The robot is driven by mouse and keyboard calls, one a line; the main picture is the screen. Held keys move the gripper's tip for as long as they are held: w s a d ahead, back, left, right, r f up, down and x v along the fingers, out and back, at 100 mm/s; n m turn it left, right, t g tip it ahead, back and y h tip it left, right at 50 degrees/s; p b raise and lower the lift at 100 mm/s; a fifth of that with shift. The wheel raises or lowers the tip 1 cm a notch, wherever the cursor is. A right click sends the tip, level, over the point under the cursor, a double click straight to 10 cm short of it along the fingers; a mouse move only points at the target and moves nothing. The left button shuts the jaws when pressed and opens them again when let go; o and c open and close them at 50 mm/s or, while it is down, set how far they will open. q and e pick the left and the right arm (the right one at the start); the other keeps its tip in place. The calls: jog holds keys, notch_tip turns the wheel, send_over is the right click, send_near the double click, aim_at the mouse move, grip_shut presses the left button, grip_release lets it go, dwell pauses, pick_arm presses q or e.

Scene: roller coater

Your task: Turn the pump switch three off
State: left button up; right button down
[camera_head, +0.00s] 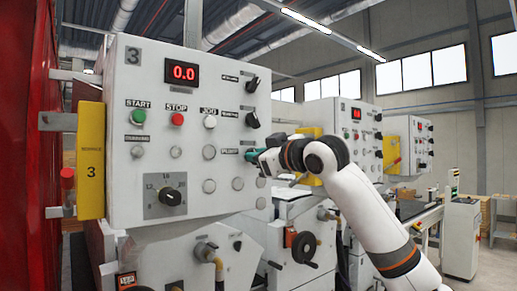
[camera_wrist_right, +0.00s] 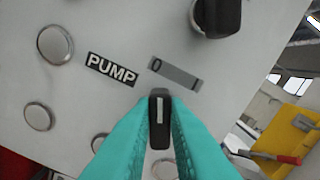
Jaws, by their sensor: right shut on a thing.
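The grey control panel marked 3 (camera_head: 200,105) fills the left of the head view. Its PUMP label (camera_head: 229,151) is just left of my right gripper (camera_head: 257,157). In the right wrist view, the teal fingers of the right gripper (camera_wrist_right: 160,135) are shut on the black pump switch (camera_wrist_right: 159,110), one on each side. The switch's white line points up in that view, roughly toward the 0 on the 0–I plate (camera_wrist_right: 175,75). In the head view the gripper and hand hide the switch. My left gripper is not in view.
Two black selector knobs (camera_head: 252,84) (camera_head: 252,120) sit above the pump switch. Start (camera_head: 138,117) and stop (camera_head: 177,119) buttons and a dial (camera_head: 171,197) are to the left. A handwheel (camera_head: 304,247) stands below. More panels (camera_head: 350,120) stand behind on the right.

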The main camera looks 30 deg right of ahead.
jog(key=shift+n, duration=0.5)
jog(key=c, duration=1.4)
grip_release()
jog(key=shift+c, duration=0.2)
jog(key=s+b, duration=0.4)
jog(key=s, duration=0.8)
jog(key=shift+d, duration=0.45)
